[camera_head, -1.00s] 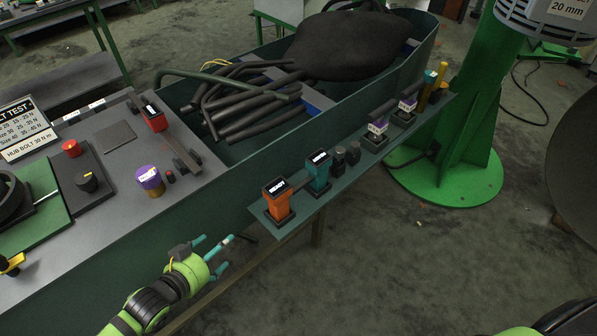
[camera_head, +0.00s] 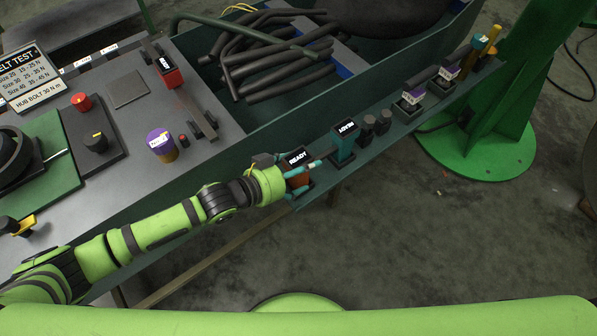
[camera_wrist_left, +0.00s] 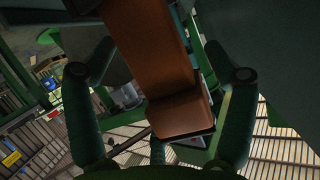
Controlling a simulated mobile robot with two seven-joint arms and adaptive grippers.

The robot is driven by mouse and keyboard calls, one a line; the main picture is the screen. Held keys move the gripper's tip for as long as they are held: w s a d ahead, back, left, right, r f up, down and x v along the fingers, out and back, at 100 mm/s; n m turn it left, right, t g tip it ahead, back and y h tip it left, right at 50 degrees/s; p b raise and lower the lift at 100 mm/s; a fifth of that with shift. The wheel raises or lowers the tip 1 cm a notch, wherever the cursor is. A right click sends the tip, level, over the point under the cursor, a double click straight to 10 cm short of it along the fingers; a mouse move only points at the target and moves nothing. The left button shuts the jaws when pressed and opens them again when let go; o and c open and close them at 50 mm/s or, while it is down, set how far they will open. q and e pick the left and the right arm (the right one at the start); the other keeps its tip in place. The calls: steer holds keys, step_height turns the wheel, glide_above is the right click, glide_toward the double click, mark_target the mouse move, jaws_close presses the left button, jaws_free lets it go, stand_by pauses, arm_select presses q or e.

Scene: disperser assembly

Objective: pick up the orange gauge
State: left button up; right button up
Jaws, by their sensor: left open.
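The orange gauge (camera_head: 297,181) with a READY display stands at the near left end of the narrow green shelf (camera_head: 325,178). My left gripper (camera_head: 308,174) is at it and partly hides its body. In the left wrist view, the orange gauge (camera_wrist_left: 160,50) lies between the two spread fingers of my left gripper (camera_wrist_left: 160,73). Gaps show on both sides, so the fingers are around it but not closed on it. My right gripper is not in view.
A teal gauge (camera_head: 343,149) stands close beside the orange one. Dark small parts (camera_head: 376,126) and white-purple gauges (camera_head: 412,98) follow along the shelf. The bench at left holds a red gauge (camera_head: 170,74) and a purple-topped gauge (camera_head: 161,146).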

arm_select(q)
steer(key=c, duration=1.7)
steer(key=shift+r, duration=0.1)
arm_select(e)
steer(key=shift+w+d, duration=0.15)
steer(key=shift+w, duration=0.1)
arm_select(q)
steer(key=shift+r, duration=0.15)
